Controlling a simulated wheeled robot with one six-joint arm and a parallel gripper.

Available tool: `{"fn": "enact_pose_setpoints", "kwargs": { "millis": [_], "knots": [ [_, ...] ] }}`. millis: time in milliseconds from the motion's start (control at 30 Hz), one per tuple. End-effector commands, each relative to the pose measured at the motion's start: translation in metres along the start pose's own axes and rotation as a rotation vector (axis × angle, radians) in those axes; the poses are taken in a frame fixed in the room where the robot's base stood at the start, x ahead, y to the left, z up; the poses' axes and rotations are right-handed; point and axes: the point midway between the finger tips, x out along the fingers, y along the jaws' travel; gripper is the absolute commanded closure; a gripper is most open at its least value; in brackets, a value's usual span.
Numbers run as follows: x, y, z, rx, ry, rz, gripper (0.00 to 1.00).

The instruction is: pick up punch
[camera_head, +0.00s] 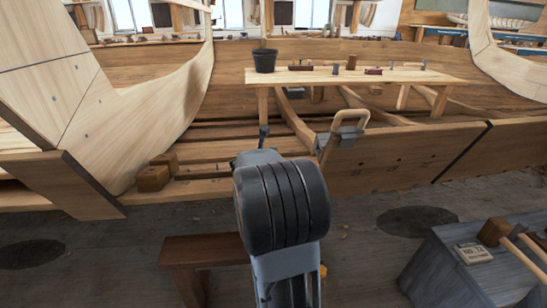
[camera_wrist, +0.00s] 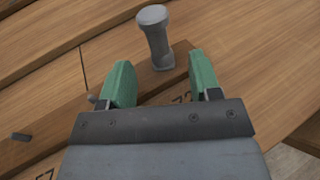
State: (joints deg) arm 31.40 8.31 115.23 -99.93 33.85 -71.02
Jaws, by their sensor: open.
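The punch (camera_wrist: 155,38) is a grey metal piece with a wider rounded head. In the wrist view it stands roughly upright against the brown planking, just beyond the fingertips. My gripper (camera_wrist: 160,74) has two green finger pads spread wide, with nothing held between them. The punch lies ahead of the gap, nearly centred and apart from both pads. In the head view my own arm covers the middle, and I cannot make out the punch or the fingers there.
The wooden hull (camera_head: 400,160) spans the head view. A plank bench (camera_head: 430,80) carries small tools and a black bucket (camera_head: 265,60). A wooden-handled clamp (camera_head: 347,128) sits on the hull edge, right of my arm. A grey chest (camera_head: 455,270) with a mallet (camera_head: 495,231) stands lower right.

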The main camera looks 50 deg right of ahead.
Motion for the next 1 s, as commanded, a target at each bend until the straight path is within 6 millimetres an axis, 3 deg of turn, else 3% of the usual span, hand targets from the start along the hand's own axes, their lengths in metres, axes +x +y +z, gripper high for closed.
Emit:
{"fn": "enact_pose_setpoints", "kwargs": {
  "millis": [400, 733, 1000],
  "knots": [
    [0.048, 0.0, 0.0, 0.0, 0.001, -0.002, 0.43],
    [0.052, 0.0, 0.001, 0.001, 0.0, 0.0, 0.43],
    [0.052, 0.0, 0.001, 0.0, 0.0, -0.001, 0.68]
  ]
}}
